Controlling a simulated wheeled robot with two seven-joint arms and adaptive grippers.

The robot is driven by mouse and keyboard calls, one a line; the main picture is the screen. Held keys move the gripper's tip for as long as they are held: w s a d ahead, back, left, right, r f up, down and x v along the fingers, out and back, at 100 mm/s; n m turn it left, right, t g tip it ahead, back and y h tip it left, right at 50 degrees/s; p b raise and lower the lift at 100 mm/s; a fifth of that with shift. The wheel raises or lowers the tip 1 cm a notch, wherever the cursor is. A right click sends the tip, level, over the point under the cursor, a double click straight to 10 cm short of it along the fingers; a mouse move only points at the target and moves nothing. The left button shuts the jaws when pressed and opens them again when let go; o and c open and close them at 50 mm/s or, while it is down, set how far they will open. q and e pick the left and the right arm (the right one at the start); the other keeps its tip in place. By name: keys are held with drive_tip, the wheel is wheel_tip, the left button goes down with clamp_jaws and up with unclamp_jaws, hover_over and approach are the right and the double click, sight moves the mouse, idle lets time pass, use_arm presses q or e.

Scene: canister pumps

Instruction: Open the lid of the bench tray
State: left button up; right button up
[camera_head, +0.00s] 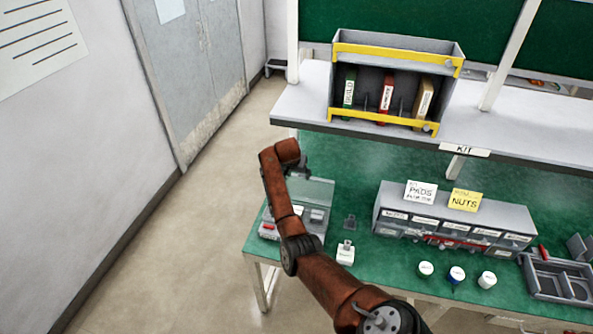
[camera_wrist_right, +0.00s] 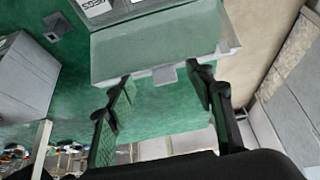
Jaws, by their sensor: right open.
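The bench tray (camera_head: 268,232) is a grey case at the left end of the green bench. My right gripper (camera_head: 300,168) is over the tray's far side. In the wrist view its open fingers (camera_wrist_right: 160,78) stand on either side of the tab, with nothing held. Whether they touch the lid cannot be told. My left gripper is out of view.
A drawer unit (camera_head: 450,233) with PADS and NUTS cards stands to the right. Several white-capped jars (camera_head: 426,269) and a small white labelled item (camera_head: 345,253) are in front. A shelf (camera_head: 300,100) with a binder rack (camera_head: 450,52) overhangs the bench behind.

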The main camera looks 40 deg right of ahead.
drive_tip(key=v, duration=0.6)
drive_tip(key=shift+f, duration=0.1)
drive_tip(key=shift+c, duration=0.5)
